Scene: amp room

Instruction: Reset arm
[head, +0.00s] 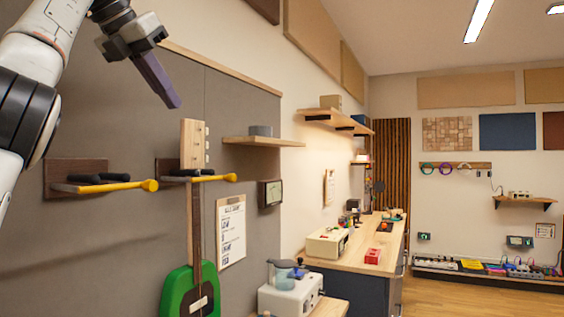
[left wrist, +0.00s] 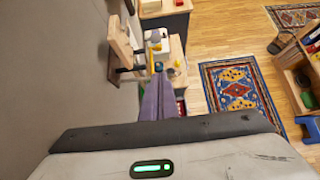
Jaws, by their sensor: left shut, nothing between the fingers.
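My left gripper (head: 174,100) is at the upper left of the head view, raised in front of the grey wall panel (head: 90,235). Its fingers are together with nothing between them, and they point down and to the right. The fingers also show in the left wrist view (left wrist: 158,98). My right gripper is in neither view. A green guitar (head: 178,290) hangs by its headstock (head: 193,145) from a wall hanger (head: 205,178) with yellow-tipped arms, below and to the right of my left gripper.
An empty wall hanger (head: 75,180) juts out below my left arm. A shelf (head: 262,141) and a clipboard (head: 231,232) are on the wall. A workbench (head: 350,258) stands further back. A patterned rug (left wrist: 238,92) lies on the open wooden floor.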

